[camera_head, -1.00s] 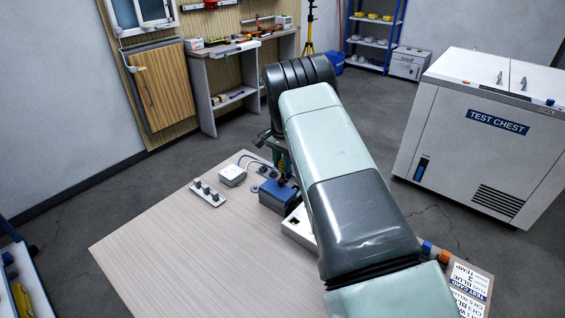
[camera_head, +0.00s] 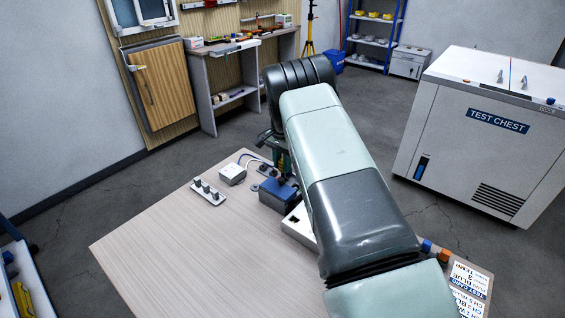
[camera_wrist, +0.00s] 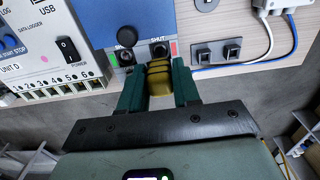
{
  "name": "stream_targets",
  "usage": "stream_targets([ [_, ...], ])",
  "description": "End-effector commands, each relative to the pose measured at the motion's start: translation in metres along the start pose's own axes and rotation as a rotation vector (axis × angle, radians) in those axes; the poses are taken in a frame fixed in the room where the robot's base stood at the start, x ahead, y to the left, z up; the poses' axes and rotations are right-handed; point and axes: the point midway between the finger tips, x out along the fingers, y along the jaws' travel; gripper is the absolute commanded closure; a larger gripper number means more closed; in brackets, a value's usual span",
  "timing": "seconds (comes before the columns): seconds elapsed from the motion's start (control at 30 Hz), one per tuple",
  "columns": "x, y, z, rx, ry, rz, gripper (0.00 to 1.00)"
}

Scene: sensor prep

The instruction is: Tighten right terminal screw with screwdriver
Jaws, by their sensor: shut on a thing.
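My gripper (camera_wrist: 158,88) is shut on the yellow handle of the screwdriver (camera_wrist: 159,76), seen almost end-on in the wrist view. The screwdriver's shaft and tip are hidden. The handle lies just in front of the right black terminal (camera_wrist: 160,50) of the blue box (camera_wrist: 95,12), below the word SHUT. I cannot tell whether the tip touches the screw. The left black terminal (camera_wrist: 127,57) is to the left, below a round black knob (camera_wrist: 127,36). In the head view the blue box (camera_head: 273,196) stands beside the gripper, which my arm mostly hides.
The white datalogger (camera_wrist: 45,45) with a row of numbered terminals adjoins the blue box on its left. A small dark two-part fitting (camera_wrist: 217,52) and blue and white cables lie to its right. A switch strip (camera_head: 208,193) and small white box (camera_head: 232,173) stand nearby. The table's left front is clear.

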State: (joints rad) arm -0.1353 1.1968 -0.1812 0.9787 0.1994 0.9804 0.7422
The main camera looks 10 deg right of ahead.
Motion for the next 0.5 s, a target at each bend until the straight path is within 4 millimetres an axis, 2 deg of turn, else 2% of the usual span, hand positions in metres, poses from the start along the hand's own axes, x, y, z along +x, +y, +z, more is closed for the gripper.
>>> stream_targets([
  [0.5, 0.0036, -0.0002, -0.0001, 0.000, 0.000, -0.001, 1.00],
])
